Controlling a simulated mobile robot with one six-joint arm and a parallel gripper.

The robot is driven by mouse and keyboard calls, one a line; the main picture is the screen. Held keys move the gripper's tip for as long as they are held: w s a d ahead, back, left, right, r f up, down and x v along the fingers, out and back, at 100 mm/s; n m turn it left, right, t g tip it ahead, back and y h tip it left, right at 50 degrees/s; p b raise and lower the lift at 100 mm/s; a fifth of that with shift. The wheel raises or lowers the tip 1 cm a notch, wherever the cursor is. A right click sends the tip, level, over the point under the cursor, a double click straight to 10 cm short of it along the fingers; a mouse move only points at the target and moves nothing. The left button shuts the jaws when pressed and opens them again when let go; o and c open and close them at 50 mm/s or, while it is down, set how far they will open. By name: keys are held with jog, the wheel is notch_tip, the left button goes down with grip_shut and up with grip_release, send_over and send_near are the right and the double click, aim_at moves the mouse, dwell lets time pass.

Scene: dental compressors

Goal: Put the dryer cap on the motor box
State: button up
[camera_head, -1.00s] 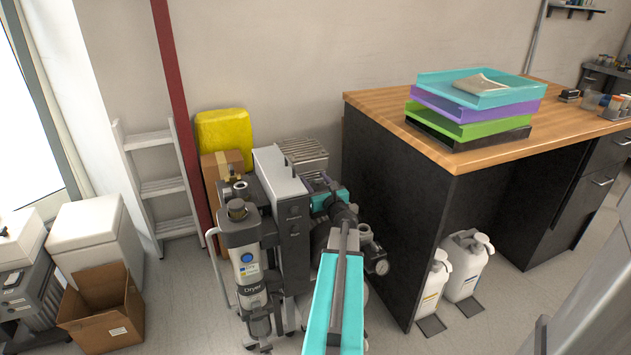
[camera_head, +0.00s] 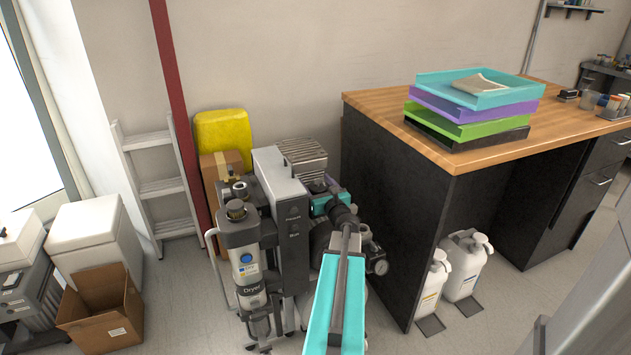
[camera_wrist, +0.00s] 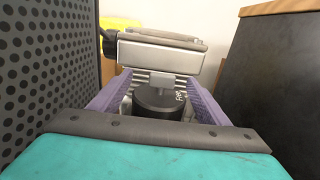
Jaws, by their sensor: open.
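The dryer (camera_head: 245,265), a grey column labelled "Dryer", stands left of centre in the head view. A dark round cap (camera_head: 237,209) sits on its top. I cannot tell surely which thing is the motor box; a silver box with a ribbed top (camera_head: 303,152) stands behind my gripper and also shows in the wrist view (camera_wrist: 160,54). My gripper (camera_head: 317,184) is open, its purple fingers apart. In the wrist view the fingers (camera_wrist: 158,98) lie on either side of a black cylinder (camera_wrist: 160,102) with unclear white lettering. Whether they touch it is unclear.
A tall grey cabinet (camera_head: 290,215) stands close left of my gripper; its perforated side shows in the wrist view (camera_wrist: 45,70). A dark desk (camera_head: 390,200) with stacked trays stands close right. White canisters (camera_head: 465,268) stand below it. A cardboard box (camera_head: 100,310) lies at left.

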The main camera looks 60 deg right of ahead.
aim_at(322, 191)
jog(key=shift+p+v, duration=0.35)
jog(key=shift+v, duration=4.85)
jog(key=shift+r, duration=0.15)
